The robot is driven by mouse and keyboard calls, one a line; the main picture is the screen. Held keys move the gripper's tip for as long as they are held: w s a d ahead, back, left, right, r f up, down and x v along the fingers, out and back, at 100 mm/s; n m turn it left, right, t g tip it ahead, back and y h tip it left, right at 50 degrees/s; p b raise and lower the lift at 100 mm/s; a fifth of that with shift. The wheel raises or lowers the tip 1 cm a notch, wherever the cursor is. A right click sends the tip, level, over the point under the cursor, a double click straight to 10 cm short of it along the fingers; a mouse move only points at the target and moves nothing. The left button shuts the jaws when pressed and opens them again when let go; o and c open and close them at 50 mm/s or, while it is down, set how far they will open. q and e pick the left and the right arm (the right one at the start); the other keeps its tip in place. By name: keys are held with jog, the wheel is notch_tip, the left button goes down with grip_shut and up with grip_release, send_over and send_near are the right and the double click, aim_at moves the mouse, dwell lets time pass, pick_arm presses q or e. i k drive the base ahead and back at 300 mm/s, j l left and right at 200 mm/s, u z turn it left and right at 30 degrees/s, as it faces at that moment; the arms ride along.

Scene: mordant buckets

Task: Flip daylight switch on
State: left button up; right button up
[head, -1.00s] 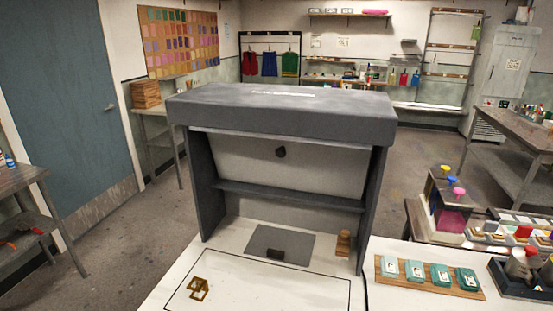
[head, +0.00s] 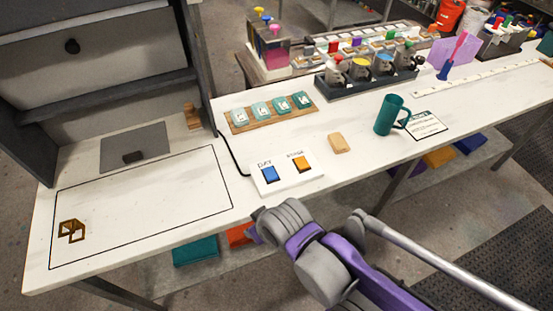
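A white switch plate (head: 287,174) lies on the white bench top. It bears a blue switch (head: 269,175) under the label "DAY" and an orange switch (head: 303,164) under a second label that is hard to read. I cannot tell which way either switch is set. A dark cable runs from the plate toward the grey booth. My purple and grey arm reaches in from the lower right, in front of the bench edge and just below the plate, apart from it in the picture. No gripper fingers show.
The grey booth (head: 20,130) stands left. The outlined bench area (head: 150,205) is mostly clear.

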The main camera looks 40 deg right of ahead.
aim_at(271, 175)
jog(key=z, duration=1.5)
